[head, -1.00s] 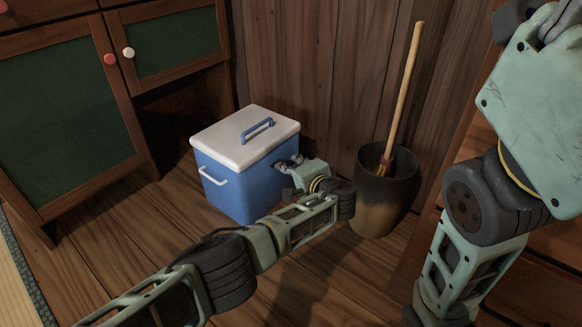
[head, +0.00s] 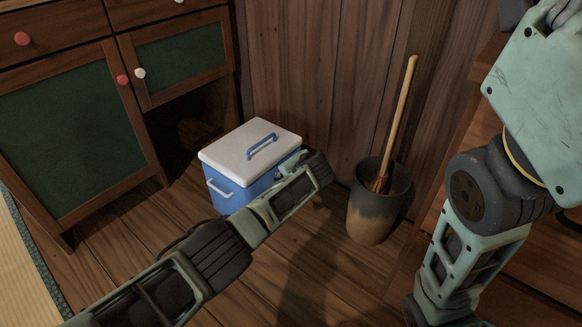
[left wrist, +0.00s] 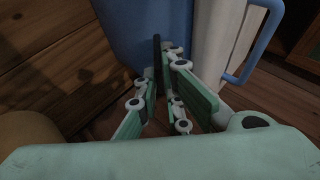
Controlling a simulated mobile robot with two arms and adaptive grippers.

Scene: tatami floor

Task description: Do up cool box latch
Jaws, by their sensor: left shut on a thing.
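The cool box (head: 238,192) stands on the wooden floor, with a blue body and a white lid (head: 222,152) that lies closed on top. The lid has a blue handle (head: 262,146). My left gripper (head: 291,160) is at the box's right side, close to the lid edge, and my own arm hides part of that side. In the left wrist view, the fingers (left wrist: 160,66) close around a narrow dark piece, the latch (left wrist: 157,48), against the blue body near the white lid (left wrist: 215,40). The latch is hard to make out. My right gripper is out of view.
A dark bin (head: 375,222) with a wooden-handled broom (head: 403,110) stands to the right of the box. A cabinet with green panels (head: 75,135) stands to the left, and a plank wall (head: 310,65) is behind. Wooden floor lies bare in front.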

